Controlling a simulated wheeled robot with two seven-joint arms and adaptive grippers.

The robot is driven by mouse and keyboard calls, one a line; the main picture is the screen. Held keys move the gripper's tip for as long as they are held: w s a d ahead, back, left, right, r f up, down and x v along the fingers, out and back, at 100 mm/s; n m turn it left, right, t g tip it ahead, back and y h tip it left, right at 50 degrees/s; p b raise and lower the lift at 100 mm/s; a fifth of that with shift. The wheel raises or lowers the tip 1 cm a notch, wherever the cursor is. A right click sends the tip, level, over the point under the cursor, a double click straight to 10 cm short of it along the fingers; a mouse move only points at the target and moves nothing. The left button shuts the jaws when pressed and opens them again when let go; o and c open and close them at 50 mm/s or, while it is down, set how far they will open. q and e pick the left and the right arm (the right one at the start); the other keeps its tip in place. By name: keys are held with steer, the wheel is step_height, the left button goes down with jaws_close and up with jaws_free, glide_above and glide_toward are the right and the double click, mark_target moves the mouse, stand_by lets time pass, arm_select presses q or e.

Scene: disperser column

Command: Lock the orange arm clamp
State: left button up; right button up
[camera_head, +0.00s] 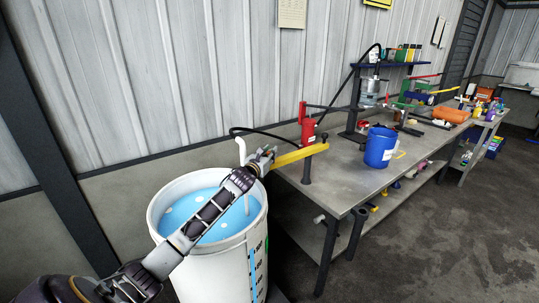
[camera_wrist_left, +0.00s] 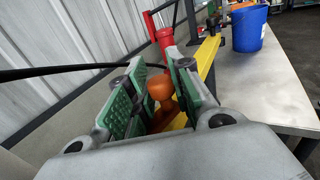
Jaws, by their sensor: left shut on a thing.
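The orange arm clamp (camera_wrist_left: 160,86) is a rounded orange knob on a yellow arm (camera_wrist_left: 207,56). In the left wrist view it sits between the green pads of my left gripper (camera_wrist_left: 157,93), which is shut on it. In the head view my left gripper (camera_head: 266,157) is at the left end of the yellow arm (camera_head: 300,154) and hides the clamp. The yellow arm reaches left from the red post (camera_head: 307,128) at the bench's near corner. Whether the clamp is locked cannot be told. My right gripper is not in view.
A white drum (camera_head: 232,262) with blue liquid stands below my left arm, and a white bent tube (camera_head: 241,150) rises from it. A blue bucket (camera_head: 379,147) stands on the grey bench (camera_head: 345,185). A black hose (camera_head: 262,133) runs behind the gripper. Floor at the right is clear.

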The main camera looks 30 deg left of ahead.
arm_select(q)
steer(key=shift+w+a+f+n+y, duration=0.1)
steer(key=shift+w+a+n+y, duration=0.1)
steer(key=shift+n+y, duration=0.3)
steer(key=shift+w+a+n+y, duration=0.1)
steer(key=shift+a+n+y, duration=0.15)
steer(key=shift+y, duration=0.45)
jaws_close()
steer(key=shift+w+a+n+g+y, duration=0.1)
steer(key=shift+a+n+g+y, duration=0.1)
steer(key=shift+n+g+y, duration=0.45)
steer(key=shift+a+y, duration=0.15)
steer(key=shift+y, duration=0.4)
steer(key=o, duration=0.9)
jaws_free()
steer(key=shift+v, duration=5.95)
